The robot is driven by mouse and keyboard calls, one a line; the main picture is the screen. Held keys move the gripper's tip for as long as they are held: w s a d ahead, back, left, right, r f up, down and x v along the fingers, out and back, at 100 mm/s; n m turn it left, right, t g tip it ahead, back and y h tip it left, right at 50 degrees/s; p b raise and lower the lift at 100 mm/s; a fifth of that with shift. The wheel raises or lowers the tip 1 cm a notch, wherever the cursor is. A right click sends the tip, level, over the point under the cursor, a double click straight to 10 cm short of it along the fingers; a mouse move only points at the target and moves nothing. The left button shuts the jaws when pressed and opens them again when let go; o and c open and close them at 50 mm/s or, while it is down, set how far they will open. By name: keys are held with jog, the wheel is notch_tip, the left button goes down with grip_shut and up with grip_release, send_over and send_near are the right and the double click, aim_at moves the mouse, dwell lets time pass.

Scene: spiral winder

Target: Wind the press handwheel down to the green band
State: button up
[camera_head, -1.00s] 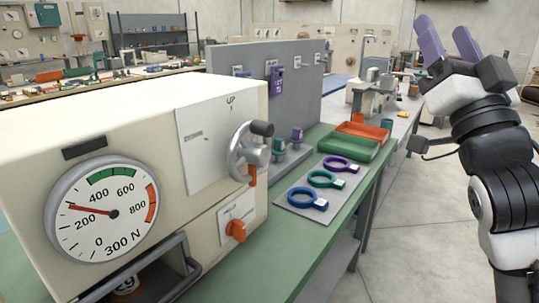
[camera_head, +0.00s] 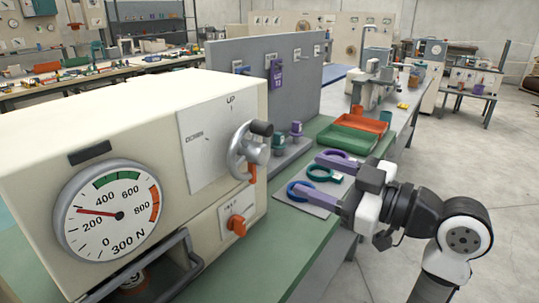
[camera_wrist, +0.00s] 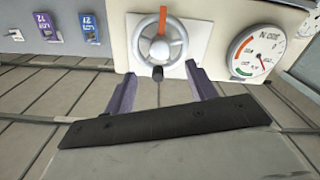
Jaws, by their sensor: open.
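The grey handwheel (camera_head: 245,150) with a dark knob sits on the white side panel of the cream press (camera_head: 150,120). In the wrist view the handwheel (camera_wrist: 160,42) lies ahead, between and beyond my fingertips, with an orange tab at its rim. The gauge (camera_head: 108,210) has a green band (camera_head: 115,180) at its top; its red needle points left, between 200 and 400, short of the band. My gripper (camera_head: 315,172) is open and empty, with purple fingers, over the ring mat to the right of the handwheel and apart from it. It also shows in the wrist view (camera_wrist: 158,82).
An orange knob (camera_head: 237,225) sits below the handwheel. Coloured rings lie on a grey mat (camera_head: 320,210), partly hidden by my fingers. Green (camera_head: 345,138) and orange trays stand behind. A grey upright board (camera_head: 240,55) rises behind the press.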

aim_at(266, 158)
jog(key=p+x, duration=0.2)
jog(key=x, duration=0.8)
jog(key=shift+w+a, duration=0.1)
jog(key=c, duration=1)
